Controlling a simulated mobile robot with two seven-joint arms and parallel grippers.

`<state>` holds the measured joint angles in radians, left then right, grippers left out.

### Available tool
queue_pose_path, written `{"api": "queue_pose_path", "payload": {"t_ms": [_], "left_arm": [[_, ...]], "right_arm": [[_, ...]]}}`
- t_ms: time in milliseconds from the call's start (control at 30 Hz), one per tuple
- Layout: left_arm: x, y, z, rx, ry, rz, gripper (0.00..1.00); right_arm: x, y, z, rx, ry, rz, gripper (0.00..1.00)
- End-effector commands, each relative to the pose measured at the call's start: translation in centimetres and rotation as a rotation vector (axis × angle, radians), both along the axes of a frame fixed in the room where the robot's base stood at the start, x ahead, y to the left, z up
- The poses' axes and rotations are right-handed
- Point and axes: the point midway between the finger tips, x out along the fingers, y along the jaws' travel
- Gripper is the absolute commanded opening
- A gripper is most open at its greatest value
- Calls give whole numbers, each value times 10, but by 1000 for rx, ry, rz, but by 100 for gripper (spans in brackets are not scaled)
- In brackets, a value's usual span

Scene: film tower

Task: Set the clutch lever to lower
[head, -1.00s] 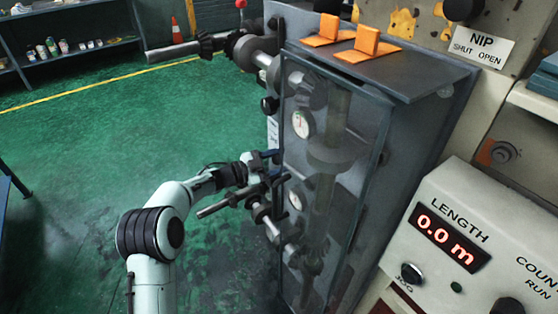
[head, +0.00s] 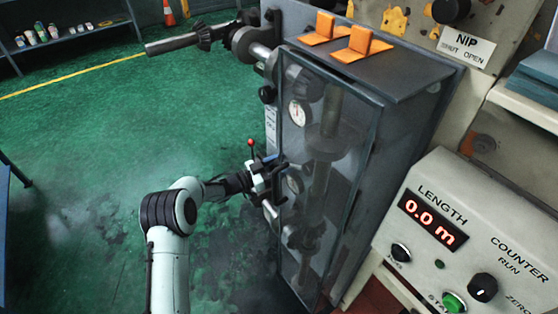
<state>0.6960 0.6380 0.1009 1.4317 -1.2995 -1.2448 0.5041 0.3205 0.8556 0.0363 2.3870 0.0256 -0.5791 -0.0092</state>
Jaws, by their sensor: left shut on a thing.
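A thin lever with a red ball knob (head: 250,143), which I take for the clutch lever, shows on the left side of the grey machine cabinet (head: 425,115). Its knob points up, and its lower end is hidden behind my gripper. My left gripper (head: 272,172) is at the cabinet's side, shut on what seems to be this lever. The fingertips are small and dark, so the exact hold is hard to see. My right gripper is not in view.
A shaft (head: 172,43) sticks out left from the cabinet top. A clear door (head: 375,150) covers gauges and rollers. Two orange blocks (head: 325,27) sit on top. The length counter panel (head: 432,218) is at right. Green floor (head: 100,130) is open at left.

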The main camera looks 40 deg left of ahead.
Motion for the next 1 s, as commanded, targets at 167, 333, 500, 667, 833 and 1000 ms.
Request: {"api": "queue_pose_path", "payload": {"t_ms": [167,333,500,667,833,1000], "left_arm": [[2,-3,7,-29,-12,-3,0],[2,-3,7,-30,-12,-5,0],[2,-3,7,-28,-12,-5,71],[1,-2,4,-25,-7,-3,77],[0,-1,2,-22,-3,-2,77],[-15,7,0,-21,0,1,77]], "right_arm": [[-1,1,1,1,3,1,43],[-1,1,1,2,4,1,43],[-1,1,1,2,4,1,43],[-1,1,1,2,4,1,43],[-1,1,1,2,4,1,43],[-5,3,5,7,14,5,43]]}}
